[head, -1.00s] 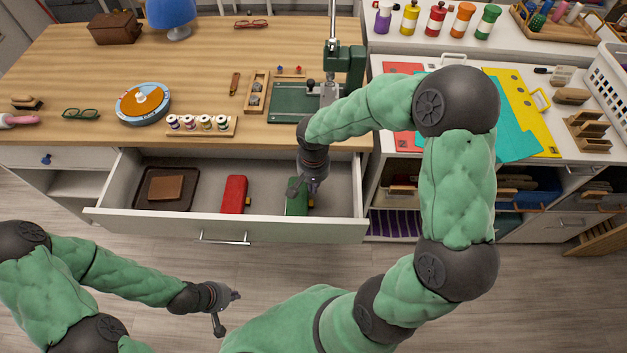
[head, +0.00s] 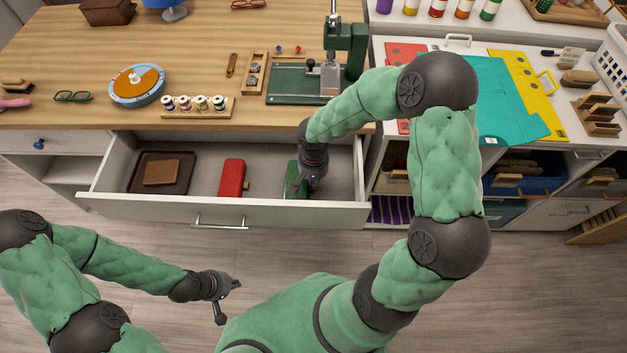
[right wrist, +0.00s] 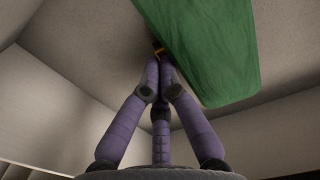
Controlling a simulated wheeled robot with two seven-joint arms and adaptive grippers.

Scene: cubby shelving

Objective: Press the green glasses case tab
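The green glasses case (head: 291,180) lies in the open drawer, right of the red case. In the right wrist view, the green case (right wrist: 205,50) fills the upper right, and a small yellow-orange tab (right wrist: 159,51) shows by its edge. My right gripper (head: 308,188) is inside the drawer at the case's right side and hides the tab in the head view. In the right wrist view, its purple fingers (right wrist: 160,70) come together with the tips at the tab; contact is unclear. My left gripper (head: 229,298) is open and empty in front of the drawer.
The drawer (head: 210,210) also holds a red case (head: 232,178) and a dark tray (head: 137,175) with a brown item. The tabletop (head: 190,65) above overhangs the drawer's back. The drawer's right wall (head: 360,180) is close to my right gripper.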

